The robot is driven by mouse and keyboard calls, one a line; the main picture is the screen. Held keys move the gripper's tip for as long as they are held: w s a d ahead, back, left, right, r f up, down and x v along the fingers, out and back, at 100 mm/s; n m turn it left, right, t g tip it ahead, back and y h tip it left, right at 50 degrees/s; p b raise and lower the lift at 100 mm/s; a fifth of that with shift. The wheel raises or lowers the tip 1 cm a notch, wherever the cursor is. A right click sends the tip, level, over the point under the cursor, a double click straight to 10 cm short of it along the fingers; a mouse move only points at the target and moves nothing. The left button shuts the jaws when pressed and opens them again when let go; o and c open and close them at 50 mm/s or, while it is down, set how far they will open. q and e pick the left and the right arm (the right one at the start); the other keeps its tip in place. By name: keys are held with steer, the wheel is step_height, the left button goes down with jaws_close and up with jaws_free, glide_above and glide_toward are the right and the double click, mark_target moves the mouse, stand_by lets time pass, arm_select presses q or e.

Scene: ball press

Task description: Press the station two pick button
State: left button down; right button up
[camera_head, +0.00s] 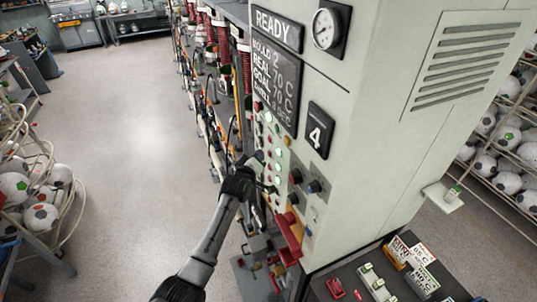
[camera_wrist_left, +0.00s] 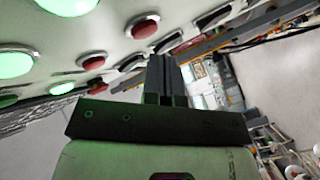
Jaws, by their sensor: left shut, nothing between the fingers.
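A light green-grey press cabinet (camera_head: 375,130) carries a control panel with rows of round buttons on its narrow side. Lit green buttons (camera_head: 277,152) and red buttons (camera_head: 257,106) show there; no label marks out the station two pick button legibly. My left gripper (camera_head: 268,187) is close to the lower part of this panel, partly dark against it. In the left wrist view its fingers (camera_wrist_left: 164,78) are together and empty, pointing along the panel. A red button (camera_wrist_left: 145,27) and a lit green button (camera_wrist_left: 62,87) lie beyond them. Contact with any button cannot be told. My right gripper is out of view.
A READY display (camera_head: 277,24) and a gauge (camera_head: 326,28) sit high on the cabinet. Black knobs (camera_head: 295,176) and a red part (camera_head: 289,238) are near my gripper. Ball racks stand left (camera_head: 40,200) and right. The grey floor (camera_head: 130,130) at left is clear.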

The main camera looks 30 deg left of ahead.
arm_select(q)
steer(key=shift+s+a+p, duration=0.7)
steer(key=shift+s, duration=0.35)
steer(key=shift+s+a+p, duration=0.65)
steer(key=shift+s+p, duration=0.05)
steer(key=shift+s, duration=0.3)
